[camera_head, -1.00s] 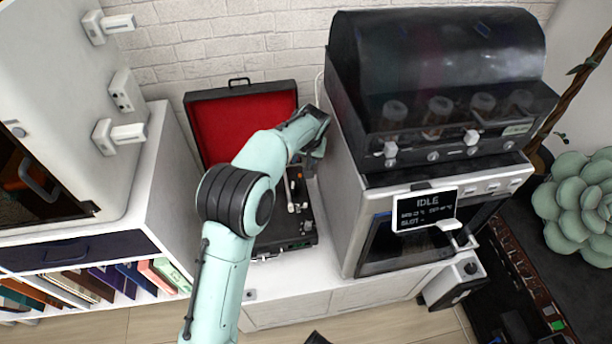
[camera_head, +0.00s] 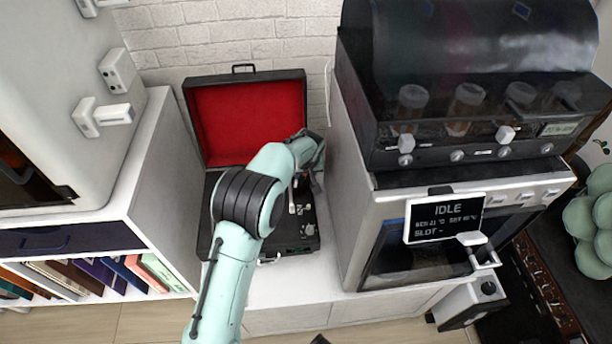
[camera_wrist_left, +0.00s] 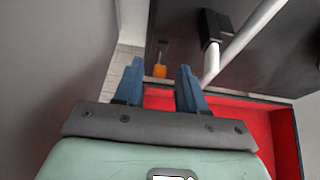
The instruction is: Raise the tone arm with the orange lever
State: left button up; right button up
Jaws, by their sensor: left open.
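The record player is an open black case (camera_head: 212,222) with a red-lined lid (camera_head: 248,120), standing on a white cabinet against the brick wall. Its pale tone arm (camera_wrist_left: 250,35) shows in the left wrist view at upper right, beside a dark block. The small orange lever (camera_wrist_left: 160,72) shows between my two blue fingertips in that view; I cannot tell whether they touch it. My left gripper (camera_wrist_left: 160,66) is open, with its fingers either side of the lever in the picture. In the head view my left arm hides much of the deck and the lever.
A grey-white oven-like machine (camera_head: 345,200) with a dark hood stands close on the right of the case. A white cabinet with a bookshelf (camera_head: 165,165) stands close on the left. Free room around the case is narrow.

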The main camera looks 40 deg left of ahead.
pick_arm(q)
jog(key=shift+x, duration=1)
pick_arm(e)
jog(key=shift+s+d+f, duration=0.1)
jog(key=shift+s+f, duration=0.35)
jog(key=shift+s, duration=0.15)
pick_arm(q)
jog(key=shift+c, duration=0.3)
grip_shut()
jog(key=shift+w+a+g+h+p, duration=0.25)
jog(key=shift+a+g+h+p, duration=0.1)
jog(key=shift+g+h, duration=0.35)
jog(key=shift+w+f+h, duration=0.1)
jog(key=shift+h, duration=0.4)
jog(key=shift+a+g+h, duration=0.1)
jog(key=shift+g+h, duration=0.3)
jog(key=shift+g, duration=0.1)
pick_arm(e)
jog(key=shift+w+r, duration=0.5)
jog(key=shift+w, duration=0.15)
pick_arm(q)
jog(key=shift+o, duration=0.3)
grip_release()
